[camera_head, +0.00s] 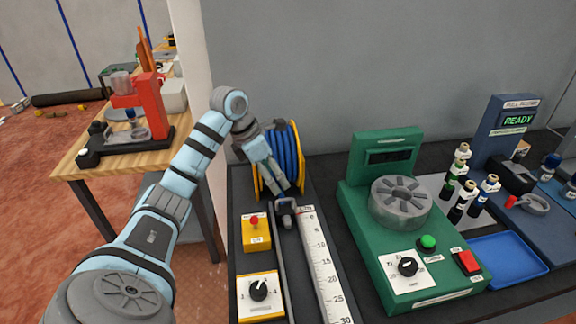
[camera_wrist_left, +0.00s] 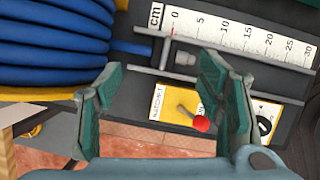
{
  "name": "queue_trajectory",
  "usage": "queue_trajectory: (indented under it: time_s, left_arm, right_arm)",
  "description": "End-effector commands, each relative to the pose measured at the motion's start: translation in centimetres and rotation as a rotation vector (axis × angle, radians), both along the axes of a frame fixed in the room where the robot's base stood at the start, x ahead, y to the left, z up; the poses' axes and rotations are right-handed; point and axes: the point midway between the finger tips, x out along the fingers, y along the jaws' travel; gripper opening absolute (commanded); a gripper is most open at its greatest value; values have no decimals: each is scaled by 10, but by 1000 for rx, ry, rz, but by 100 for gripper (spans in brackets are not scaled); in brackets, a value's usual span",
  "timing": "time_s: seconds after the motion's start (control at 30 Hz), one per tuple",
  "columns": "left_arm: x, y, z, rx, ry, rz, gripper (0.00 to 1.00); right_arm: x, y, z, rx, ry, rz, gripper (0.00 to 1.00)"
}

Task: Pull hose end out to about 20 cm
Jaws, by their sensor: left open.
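The blue hose is wound on a yellow-framed reel (camera_head: 284,152); its coils fill the left of the left wrist view (camera_wrist_left: 50,45). A short blue length (camera_wrist_left: 130,47) leads from the reel to the grey T-shaped hose end (camera_wrist_left: 165,50), which sits near the 0 mark of the white cm ruler (camera_wrist_left: 240,35). The ruler (camera_head: 325,265) runs toward me in the head view. My left gripper (camera_head: 288,186) is open at the reel's front. In the wrist view its fingers (camera_wrist_left: 160,75) stand apart on either side of the hose end, with nothing between their pads. My right gripper is not in view.
A yellow box with a red-tipped lever (camera_head: 256,232) and a yellow dial box (camera_head: 259,292) stand left of the rail beside the ruler. A green machine (camera_head: 408,228) stands to the right, with bottles and a blue tray (camera_head: 508,258) beyond. A wooden table is at left.

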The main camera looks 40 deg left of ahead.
Motion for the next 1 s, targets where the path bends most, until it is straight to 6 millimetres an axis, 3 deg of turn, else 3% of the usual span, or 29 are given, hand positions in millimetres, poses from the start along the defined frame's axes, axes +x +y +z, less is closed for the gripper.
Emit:
queue_trajectory:
  time_s: [0.17,0.33,0.6,0.93,1.0]
  left_arm:
    - [15,-13,-27,-6,3,-17,62]
    - [34,-25,-71,-9,2,-22,62]
    - [51,-33,-124,-5,0,-18,62]
    - [54,-33,-132,-2,-1,-18,62]
    - [54,-33,-132,-2,-1,-18,54]
  right_arm:
    - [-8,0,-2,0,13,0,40]
    - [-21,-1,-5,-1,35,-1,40]
    - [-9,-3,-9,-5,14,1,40]
    - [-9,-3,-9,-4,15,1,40]
    - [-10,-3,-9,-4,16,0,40]
